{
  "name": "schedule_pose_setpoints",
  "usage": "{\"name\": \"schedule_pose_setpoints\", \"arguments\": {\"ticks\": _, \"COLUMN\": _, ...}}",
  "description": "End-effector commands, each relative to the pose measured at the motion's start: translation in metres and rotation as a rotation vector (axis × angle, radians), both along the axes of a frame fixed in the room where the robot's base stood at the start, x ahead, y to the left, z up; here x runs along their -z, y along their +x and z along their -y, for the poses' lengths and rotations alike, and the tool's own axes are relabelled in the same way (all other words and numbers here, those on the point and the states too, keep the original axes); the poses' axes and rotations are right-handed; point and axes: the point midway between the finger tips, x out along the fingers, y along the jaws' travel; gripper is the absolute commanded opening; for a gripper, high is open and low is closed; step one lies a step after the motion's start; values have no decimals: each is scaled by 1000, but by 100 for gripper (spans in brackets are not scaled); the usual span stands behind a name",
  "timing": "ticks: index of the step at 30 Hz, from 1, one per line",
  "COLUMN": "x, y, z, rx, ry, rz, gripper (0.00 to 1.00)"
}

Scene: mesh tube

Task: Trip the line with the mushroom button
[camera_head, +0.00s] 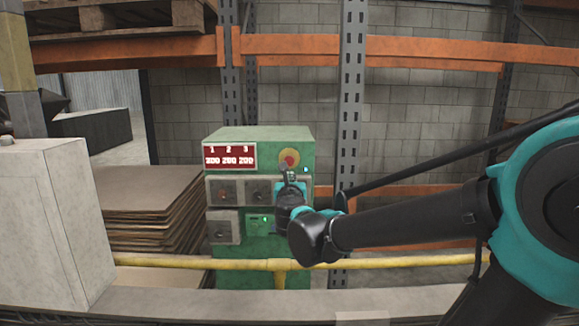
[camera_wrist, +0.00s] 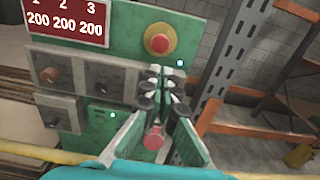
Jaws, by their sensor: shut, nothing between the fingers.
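The red mushroom button (camera_head: 289,158) sits on a yellow round base at the upper right of the green control box's (camera_head: 262,142) front. In the wrist view the button (camera_wrist: 159,43) shows whole and uncovered, above the fingertips. My gripper (camera_head: 290,174) is shut and empty, in front of the box with its tips just below the button in the picture. In the wrist view the closed fingertips (camera_wrist: 162,72) point towards the panel below the button. I see no contact with the button, and the remaining depth to the panel is hard to judge.
A red display (camera_head: 229,155) reads 200 under 1, 2 and 3 in the wrist view. A small light (camera_wrist: 180,63) glows beside the button. A yellow rail (camera_head: 180,261) crosses in front; a rack post (camera_head: 350,110) stands right.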

Motion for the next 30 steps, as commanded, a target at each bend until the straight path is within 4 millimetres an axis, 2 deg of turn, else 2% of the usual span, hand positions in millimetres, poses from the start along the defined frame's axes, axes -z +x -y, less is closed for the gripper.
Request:
{"name": "schedule_pose_setpoints", "arguments": {"ticks": 8, "x": 0, "y": 11, "z": 1, "rx": 2, "ry": 3, "rz": -1, "gripper": 0}}
{"name": "schedule_pose_setpoints", "arguments": {"ticks": 24, "x": 0, "y": 100, "z": 5, "rx": 4, "ry": 4, "rz": -1, "gripper": 0}}
{"name": "schedule_pose_setpoints", "arguments": {"ticks": 30, "x": 0, "y": 127, "z": 5, "rx": 3, "ry": 4, "rz": -1, "gripper": 0}}
